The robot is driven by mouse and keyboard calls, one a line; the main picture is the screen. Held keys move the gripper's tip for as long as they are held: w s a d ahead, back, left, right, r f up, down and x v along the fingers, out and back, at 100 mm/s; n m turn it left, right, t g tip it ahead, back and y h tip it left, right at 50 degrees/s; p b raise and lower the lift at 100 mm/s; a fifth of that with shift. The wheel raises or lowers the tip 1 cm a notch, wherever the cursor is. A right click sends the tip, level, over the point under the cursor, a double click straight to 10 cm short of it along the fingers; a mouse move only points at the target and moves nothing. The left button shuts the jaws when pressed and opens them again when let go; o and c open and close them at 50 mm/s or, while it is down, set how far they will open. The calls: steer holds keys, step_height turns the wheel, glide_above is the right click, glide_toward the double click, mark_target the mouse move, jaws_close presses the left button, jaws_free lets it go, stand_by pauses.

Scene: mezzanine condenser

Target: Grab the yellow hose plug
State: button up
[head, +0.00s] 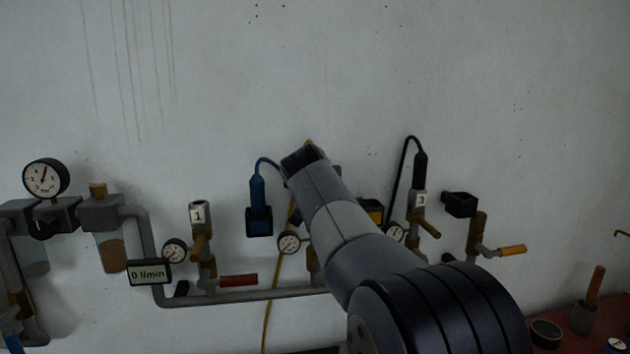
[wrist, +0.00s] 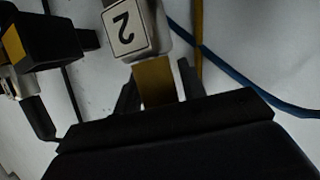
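In the wrist view, a grey socket labelled 2 (wrist: 124,28) shows upside down at the top. A dull yellow piece, which looks like the yellow hose plug (wrist: 155,82), sits against its end. My gripper (wrist: 158,93) has its dark fingers on either side of this piece. A light gap shows between the piece and the right finger, so the fingers look open around it. The yellow hose (wrist: 198,55) runs behind. In the head view my arm hides the plug and socket 2; the yellow hose (head: 267,315) hangs to the left.
A blue plug (head: 257,190) sits in a holder left of my arm, and a black plug (head: 420,168) is at socket 3 on the right. A black holder with a yellow face (wrist: 45,42) is close by. Gauges and a grey pipe (head: 240,299) line the wall.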

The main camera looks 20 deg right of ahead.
steer(key=c, duration=0.8)
steer(key=shift+o, duration=0.2)
steer(key=shift+r, duration=0.1)
